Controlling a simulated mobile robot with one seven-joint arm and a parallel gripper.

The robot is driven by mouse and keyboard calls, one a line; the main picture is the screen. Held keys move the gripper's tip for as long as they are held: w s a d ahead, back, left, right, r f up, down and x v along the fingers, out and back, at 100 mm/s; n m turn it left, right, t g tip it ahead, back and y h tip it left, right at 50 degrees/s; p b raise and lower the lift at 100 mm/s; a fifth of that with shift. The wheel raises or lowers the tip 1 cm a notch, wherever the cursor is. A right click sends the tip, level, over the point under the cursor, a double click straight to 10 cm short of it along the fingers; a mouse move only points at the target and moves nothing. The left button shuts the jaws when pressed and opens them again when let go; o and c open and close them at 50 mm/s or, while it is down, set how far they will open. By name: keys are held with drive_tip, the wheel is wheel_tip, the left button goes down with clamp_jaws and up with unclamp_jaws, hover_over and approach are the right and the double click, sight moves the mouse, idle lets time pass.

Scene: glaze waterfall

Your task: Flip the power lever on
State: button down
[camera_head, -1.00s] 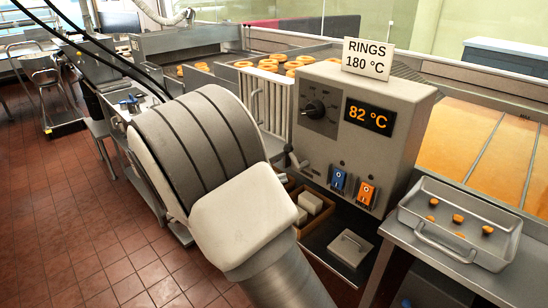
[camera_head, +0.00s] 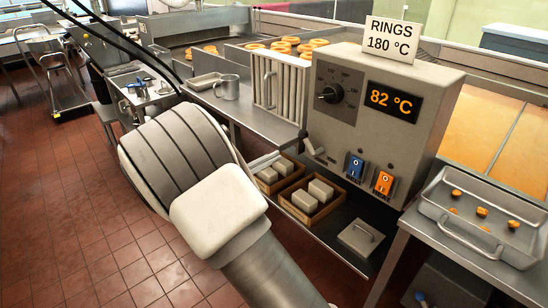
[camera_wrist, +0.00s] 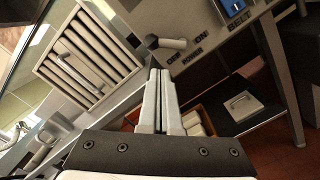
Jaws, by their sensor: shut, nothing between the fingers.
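The power lever (camera_head: 314,149) is a short grey handle at the lower left of the grey control box (camera_head: 342,125). In the wrist view the lever (camera_wrist: 170,43) shows beside the printed words OFF, ON and POWER. I cannot tell for certain which mark it stands at. My gripper (camera_wrist: 159,73) is shut and empty in the wrist view. Its fingertips point toward the lever, which appears just beyond them; I see no clear contact. In the head view my gripper is hidden and my arm fills the lower middle.
A blue switch (camera_head: 356,167) and an orange switch (camera_head: 384,183) sit right of the lever. A dial (camera_head: 330,93) and an 82 °C display (camera_head: 393,101) are above. Wooden boxes (camera_head: 300,213) stand below.

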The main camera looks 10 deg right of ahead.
drive_tip(key=x, duration=0.7)
drive_tip(key=shift+w+d+b, duration=0.2)
drive_tip(key=shift+d+b, duration=0.1)
drive_tip(key=shift+b, duration=0.1)
drive_tip(key=shift+a+r, duration=0.1)
